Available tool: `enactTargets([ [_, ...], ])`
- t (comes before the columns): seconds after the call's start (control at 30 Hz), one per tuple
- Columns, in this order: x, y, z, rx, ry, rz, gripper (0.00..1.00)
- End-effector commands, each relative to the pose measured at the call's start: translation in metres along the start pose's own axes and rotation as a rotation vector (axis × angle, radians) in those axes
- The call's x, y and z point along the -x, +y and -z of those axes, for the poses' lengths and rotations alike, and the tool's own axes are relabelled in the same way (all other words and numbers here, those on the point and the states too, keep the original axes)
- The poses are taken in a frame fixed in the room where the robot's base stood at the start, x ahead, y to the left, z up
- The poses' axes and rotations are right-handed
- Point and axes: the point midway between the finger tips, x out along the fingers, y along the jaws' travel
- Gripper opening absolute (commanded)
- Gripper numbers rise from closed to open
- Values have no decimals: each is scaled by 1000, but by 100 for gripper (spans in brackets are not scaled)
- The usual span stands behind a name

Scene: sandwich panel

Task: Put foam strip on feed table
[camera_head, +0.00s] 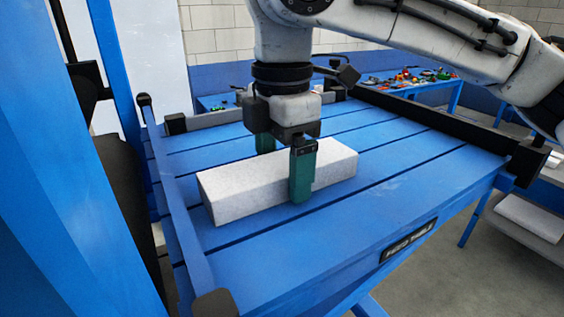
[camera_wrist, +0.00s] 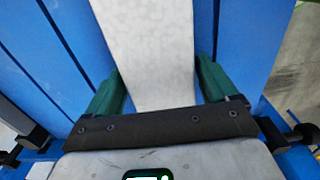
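The foam strip (camera_head: 235,193) is a long, pale grey-white block. It lies flat on the blue slatted feed table (camera_head: 400,200), within its edges. My gripper (camera_head: 285,165) is above the strip, with one green finger on each side of it near its middle. The near finger reaches low beside the strip's front face; the far finger's tip is hidden behind the strip. In the wrist view, the strip (camera_wrist: 155,50) runs between the two fingers (camera_wrist: 158,88), which lie close along its sides. Whether both fingers press on it I cannot tell.
A low blue rail (camera_head: 185,225) runs along the table's left side, and a dark bar (camera_head: 430,115) along its back right. A blue workbench with small coloured parts (camera_head: 410,77) stands behind. Another pale slab (camera_head: 530,218) lies at the far right. Table space beside the strip is clear.

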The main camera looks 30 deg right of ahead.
Motion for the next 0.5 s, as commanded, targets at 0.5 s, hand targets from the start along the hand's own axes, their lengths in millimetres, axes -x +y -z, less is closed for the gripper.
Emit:
enactTargets([
  [0.5,11,1,0,-1,1,-1,100],
])
